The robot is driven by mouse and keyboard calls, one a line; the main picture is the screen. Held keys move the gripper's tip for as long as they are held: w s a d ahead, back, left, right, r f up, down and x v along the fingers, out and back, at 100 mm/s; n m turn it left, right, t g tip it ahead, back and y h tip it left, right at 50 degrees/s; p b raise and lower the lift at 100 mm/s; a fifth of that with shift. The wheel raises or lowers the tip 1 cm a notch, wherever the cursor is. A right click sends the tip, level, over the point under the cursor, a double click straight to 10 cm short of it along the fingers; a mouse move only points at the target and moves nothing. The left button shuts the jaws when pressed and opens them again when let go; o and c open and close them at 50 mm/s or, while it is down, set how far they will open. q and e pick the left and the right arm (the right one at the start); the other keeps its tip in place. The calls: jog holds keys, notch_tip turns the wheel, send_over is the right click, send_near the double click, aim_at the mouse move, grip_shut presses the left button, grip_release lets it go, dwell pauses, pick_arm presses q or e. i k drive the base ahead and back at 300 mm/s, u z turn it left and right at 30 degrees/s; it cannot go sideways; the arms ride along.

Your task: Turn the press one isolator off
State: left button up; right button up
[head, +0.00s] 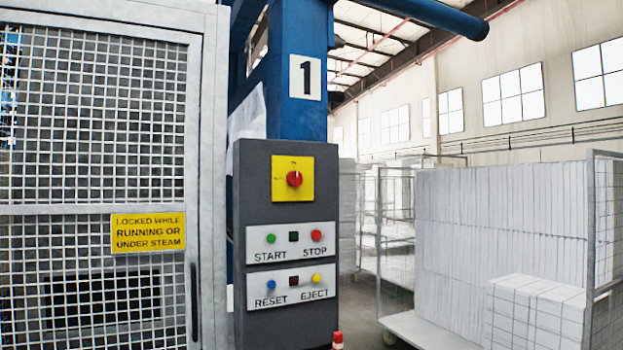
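The press one isolator is a red rotary knob (294,179) on a yellow square plate (292,194), at the top of a dark grey control box (285,230). The knob's exact position is too small to read. The box is on a blue column (292,120) with a white plate marked 1 (305,77). Below the isolator are a START and STOP panel (291,243) and a RESET and EJECT panel (291,290). Neither of my grippers is in view.
A mesh guard gate (95,120) with a yellow "locked while running or under steam" sign (148,232) stands at left. A wheeled cage trolley (432,332) with stacked white blocks (500,225) stands at right. A small red-topped object (338,337) is below the box.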

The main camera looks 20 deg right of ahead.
aim_at(294, 178)
jog(key=i, duration=0.9)
